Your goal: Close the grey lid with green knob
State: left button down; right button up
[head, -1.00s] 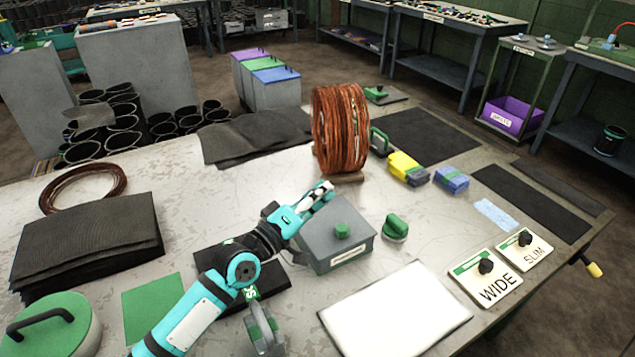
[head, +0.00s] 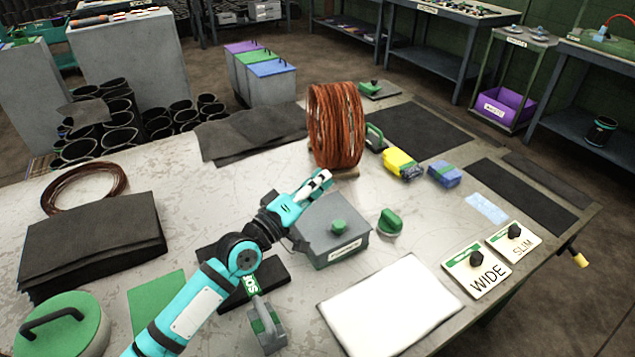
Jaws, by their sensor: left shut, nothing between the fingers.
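The grey lid (head: 322,220) with a green knob (head: 338,227) lies flat over a grey box (head: 343,252) with a white label on its front. No gap shows between lid and box from here, though the arm hides the back left corner. My left gripper (head: 322,178) is shut and empty. In the picture its fingertips are just beyond the lid's back edge, pointing toward the copper coil. I cannot tell whether it touches the lid. My right gripper is not in view.
A copper coil (head: 335,125) stands behind the box. A green-handled piece (head: 389,222) is close to its right. A white pad (head: 385,305) lies in front, and a grey block with a handle (head: 267,328) stands front left.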

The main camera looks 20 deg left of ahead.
pick_arm(q)
jog(key=s+a+f+b, duration=0.2)
jog(key=s+a+b, duration=0.2)
jog(key=s+a, duration=0.2)
jog(key=shift+s+a+f, duration=0.15)
jog(key=shift+s, duration=0.4)
